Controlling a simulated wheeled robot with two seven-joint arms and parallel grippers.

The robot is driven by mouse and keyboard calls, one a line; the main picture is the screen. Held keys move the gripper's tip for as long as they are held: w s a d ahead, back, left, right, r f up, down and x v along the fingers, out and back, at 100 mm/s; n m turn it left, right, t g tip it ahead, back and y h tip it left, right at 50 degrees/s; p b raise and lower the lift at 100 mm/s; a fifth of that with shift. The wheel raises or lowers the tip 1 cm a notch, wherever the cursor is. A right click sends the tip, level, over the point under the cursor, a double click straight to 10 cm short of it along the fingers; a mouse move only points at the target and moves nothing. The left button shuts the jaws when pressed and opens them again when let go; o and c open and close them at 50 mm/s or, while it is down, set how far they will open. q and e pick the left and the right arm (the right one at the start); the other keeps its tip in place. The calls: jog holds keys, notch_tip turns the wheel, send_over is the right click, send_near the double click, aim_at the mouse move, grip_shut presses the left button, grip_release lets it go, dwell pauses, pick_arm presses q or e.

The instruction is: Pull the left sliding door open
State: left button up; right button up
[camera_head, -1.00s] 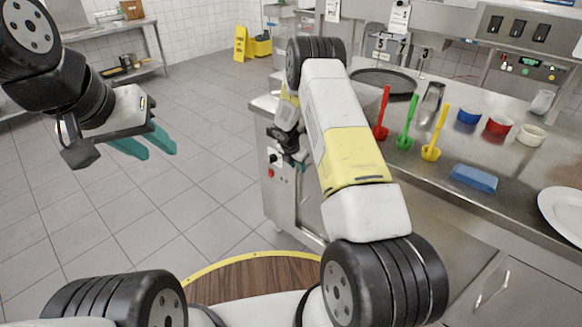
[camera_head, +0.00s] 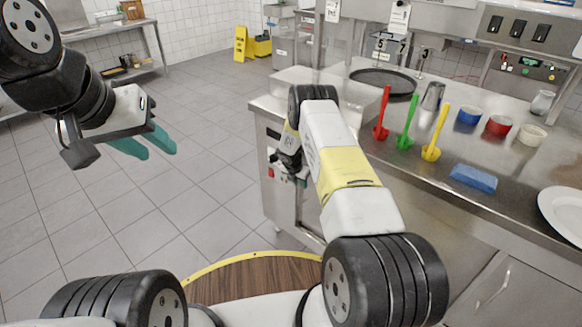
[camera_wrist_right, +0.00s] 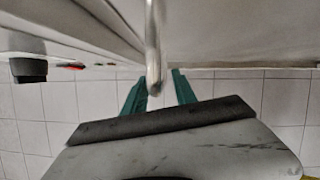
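The steel cabinet under the counter has a front that is largely hidden behind my right arm in the head view. My right gripper (camera_head: 300,180) is low beside the cabinet's front, its fingers barely visible there. In the right wrist view, the green fingers of this gripper (camera_wrist_right: 160,92) are apart. A metal bar handle (camera_wrist_right: 154,45) runs down to the space between them, nearer the left finger; I cannot tell whether they touch. A curved handle (camera_head: 492,300) shows on the cabinet door at lower right. My left gripper (camera_head: 145,142) is open and empty above the floor.
The countertop holds a red scoop (camera_head: 381,120), green scoop (camera_head: 405,130), yellow scoop (camera_head: 434,140), several small bowls, a blue sponge (camera_head: 473,178) and a white plate (camera_head: 565,213). A yellow floor sign (camera_head: 240,43) stands far back. The tiled floor at left is clear.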

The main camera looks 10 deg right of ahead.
jog(key=shift+c, duration=0.2)
grip_shut()
dwell(1.1)
